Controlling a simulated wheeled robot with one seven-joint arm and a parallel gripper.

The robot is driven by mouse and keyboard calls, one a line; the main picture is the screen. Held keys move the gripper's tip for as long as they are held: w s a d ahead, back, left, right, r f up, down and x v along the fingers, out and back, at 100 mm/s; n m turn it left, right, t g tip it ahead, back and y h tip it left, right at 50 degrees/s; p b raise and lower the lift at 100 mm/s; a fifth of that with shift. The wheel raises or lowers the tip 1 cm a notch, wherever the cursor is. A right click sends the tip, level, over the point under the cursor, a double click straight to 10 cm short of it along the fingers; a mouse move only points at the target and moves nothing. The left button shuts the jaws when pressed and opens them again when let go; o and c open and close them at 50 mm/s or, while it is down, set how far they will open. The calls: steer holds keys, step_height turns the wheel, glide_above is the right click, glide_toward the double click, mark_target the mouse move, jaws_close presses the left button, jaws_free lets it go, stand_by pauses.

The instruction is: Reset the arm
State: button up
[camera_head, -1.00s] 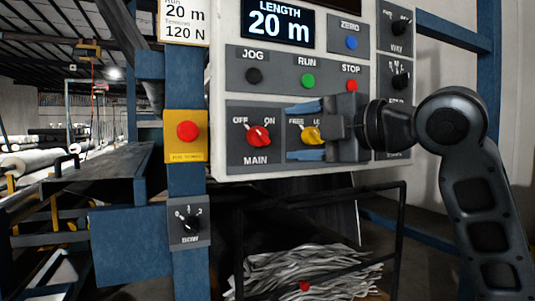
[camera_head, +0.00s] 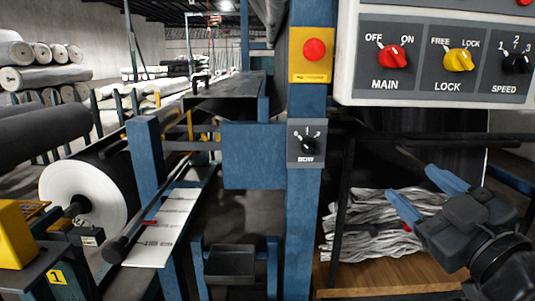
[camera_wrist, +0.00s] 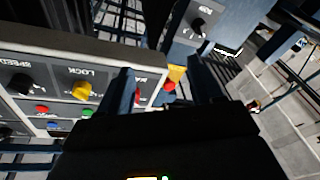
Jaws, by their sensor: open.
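My gripper (camera_head: 418,188) is at the lower right of the head view, with its two blue fingers spread apart and nothing between them. It is below the control panel (camera_head: 420,97), apart from it, in front of the heap of grey-white scrap strips. In the wrist view my gripper (camera_wrist: 160,68) also shows two separated fingers. The yellow LOCK knob (camera_head: 458,61) sits between the FREE and LOCK labels, clear of the fingers. The red MAIN knob (camera_head: 392,57) is to its left. The wrist view shows the panel's knobs tilted at the left.
A blue post (camera_head: 306,210) carries a red button on a yellow box (camera_head: 312,52) and a BOW dial (camera_head: 308,144). A bin of scrap strips (camera_head: 375,232) stands behind my gripper. A large white roll (camera_head: 82,198) and a yellow machine part (camera_head: 18,235) are at the left.

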steer(key=s+a+f+m+g+h, duration=0.15)
steer(key=s+f+m+h, duration=0.4)
steer(key=s+f, duration=0.9)
steer(key=s+f+m+g, duration=0.2)
steer(key=s+f+m, duration=0.35)
steer(key=s, duration=0.75)
steer(key=s+f+n+y, duration=0.1)
steer(key=s+n+y, duration=0.15)
steer(key=s, duration=0.95)
step_height(320, 180, up, 12)
steer(key=p, duration=1.2)
steer(key=shift+d+r+g+h+p, duration=0.2)
steer(key=shift+r+g+h+p, duration=0.05)
steer(key=shift+g+h+p, duration=0.15)
